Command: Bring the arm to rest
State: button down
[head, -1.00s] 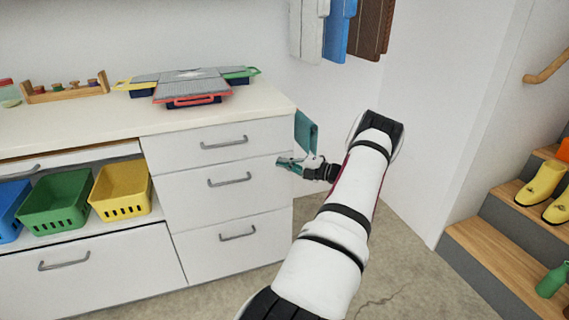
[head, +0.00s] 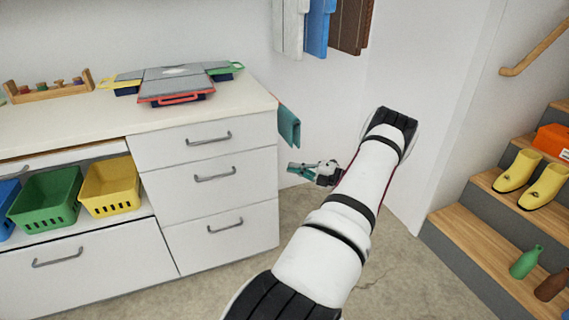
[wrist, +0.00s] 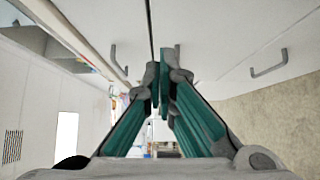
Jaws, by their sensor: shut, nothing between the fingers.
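My arm (head: 335,225) reaches forward from the bottom of the head view, white with black bands. My gripper (head: 292,168) has teal fingers and points left, just right of the white cabinet's (head: 205,180) front corner. It is shut and empty. In the wrist view my gripper (wrist: 160,78) shows its two teal fingers converging at the tips, with nothing held between them. Whether the gripper touches the cabinet cannot be told; a small gap shows in the head view.
A teal cloth (head: 289,125) hangs at the cabinet's right end, above my gripper. Drawer handles (head: 214,178) stick out from the cabinet front. Wooden stairs (head: 470,225) with yellow boots (head: 545,187) and a green bottle (head: 526,262) stand at right. Bare floor (head: 395,285) lies between.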

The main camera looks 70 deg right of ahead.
jog(key=shift+s, duration=0.55)
